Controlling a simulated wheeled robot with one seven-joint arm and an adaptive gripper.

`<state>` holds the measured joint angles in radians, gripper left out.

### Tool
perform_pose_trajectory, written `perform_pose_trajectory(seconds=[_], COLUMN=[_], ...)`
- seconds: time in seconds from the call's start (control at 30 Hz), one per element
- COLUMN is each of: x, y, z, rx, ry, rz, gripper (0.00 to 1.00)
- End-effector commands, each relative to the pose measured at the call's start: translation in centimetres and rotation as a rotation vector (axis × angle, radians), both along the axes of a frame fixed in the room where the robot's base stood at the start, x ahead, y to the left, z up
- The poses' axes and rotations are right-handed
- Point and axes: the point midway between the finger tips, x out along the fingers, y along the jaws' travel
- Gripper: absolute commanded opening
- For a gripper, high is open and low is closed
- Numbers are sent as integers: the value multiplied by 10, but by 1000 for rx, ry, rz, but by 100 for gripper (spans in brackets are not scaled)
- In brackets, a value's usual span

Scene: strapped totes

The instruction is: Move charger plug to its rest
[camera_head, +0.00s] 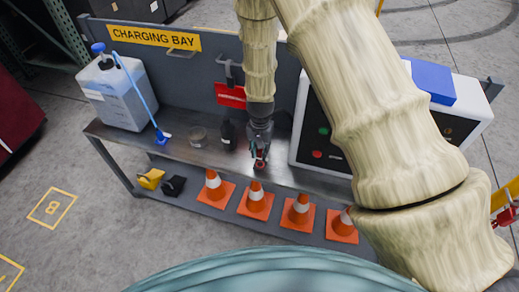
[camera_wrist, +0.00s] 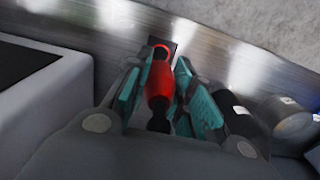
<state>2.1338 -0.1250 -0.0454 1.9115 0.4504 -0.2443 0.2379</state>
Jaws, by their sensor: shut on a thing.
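My gripper (camera_head: 260,158) points down over the metal bench, in front of the charging panel. In the wrist view its teal-padded fingers (camera_wrist: 158,100) are shut on a red and black piece, which looks like the charger plug (camera_wrist: 159,82). The plug's dark far end lies toward the bench; I cannot tell whether it touches it. In the head view only a little red of the plug shows between the fingers. A grey bracket (camera_head: 229,72) on the back panel, above a red label (camera_head: 230,95), may be the rest.
A white charger box (camera_head: 310,130) stands close right of my gripper. Several orange cones (camera_head: 256,201) line the lower shelf.

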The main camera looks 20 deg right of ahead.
Motion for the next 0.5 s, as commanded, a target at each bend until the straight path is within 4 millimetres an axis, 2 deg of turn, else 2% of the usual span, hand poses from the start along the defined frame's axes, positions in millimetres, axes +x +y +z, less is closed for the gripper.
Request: perform_pose_trajectory(seconds=[0.5], x=[0], y=[0], z=[-40], rx=[0], ry=[0], rz=[0], gripper=[0])
